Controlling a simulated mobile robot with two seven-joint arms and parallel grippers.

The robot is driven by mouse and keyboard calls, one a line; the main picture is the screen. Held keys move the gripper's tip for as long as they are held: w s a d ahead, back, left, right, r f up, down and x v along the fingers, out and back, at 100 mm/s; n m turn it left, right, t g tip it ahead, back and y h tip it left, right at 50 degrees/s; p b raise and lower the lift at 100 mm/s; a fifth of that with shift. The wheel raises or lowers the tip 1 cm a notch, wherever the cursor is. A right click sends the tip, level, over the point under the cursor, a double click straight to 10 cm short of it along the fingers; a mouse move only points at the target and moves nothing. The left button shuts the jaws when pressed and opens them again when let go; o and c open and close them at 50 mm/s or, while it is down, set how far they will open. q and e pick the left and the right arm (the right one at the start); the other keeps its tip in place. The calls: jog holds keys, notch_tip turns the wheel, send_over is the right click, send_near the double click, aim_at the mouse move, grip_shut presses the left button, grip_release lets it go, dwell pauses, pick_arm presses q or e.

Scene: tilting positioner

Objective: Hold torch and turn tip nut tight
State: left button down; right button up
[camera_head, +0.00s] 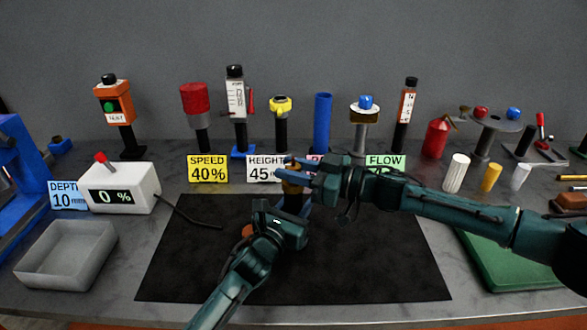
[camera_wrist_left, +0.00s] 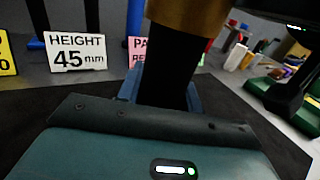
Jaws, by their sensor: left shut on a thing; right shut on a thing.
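The torch stands upright over the black mat, its dark handle (camera_wrist_left: 170,70) large in the left wrist view. The brass-coloured tip nut (camera_wrist_left: 188,12) sits on top of the handle and is cut off by the frame's top. It shows as a small brownish patch (camera_head: 292,188) in the head view. My left gripper (camera_head: 296,213) is shut on the handle below the nut, a blue finger showing on each side. My right gripper (camera_head: 297,170) comes in from the right and is shut on the nut. Its fingers hide most of the nut in the head view.
The black mat (camera_head: 190,265) is clear around my arms. A grey tray (camera_head: 65,277) and a white control box (camera_head: 122,187) reading 0 % stand at left. Signs such as the yellow SPEED sign (camera_head: 208,168) line the back. A green tray (camera_head: 510,262) lies at right.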

jog(key=m+t+h, duration=0.1)
jog(key=m+t, duration=0.1)
jog(key=t, duration=0.1)
jog(key=shift+s+a+m+h, duration=0.1)
jog(key=shift+s+m+h, duration=0.05)
jog(key=shift+m+h, duration=0.2)
jog(key=shift+m+t+h, duration=0.55)
jog(key=shift+t+h, duration=0.1)
jog(key=shift+t, duration=0.45)
jog(key=o, duration=0.9)
jog(key=shift+o, duration=0.2)
jog(key=v, duration=1.2)
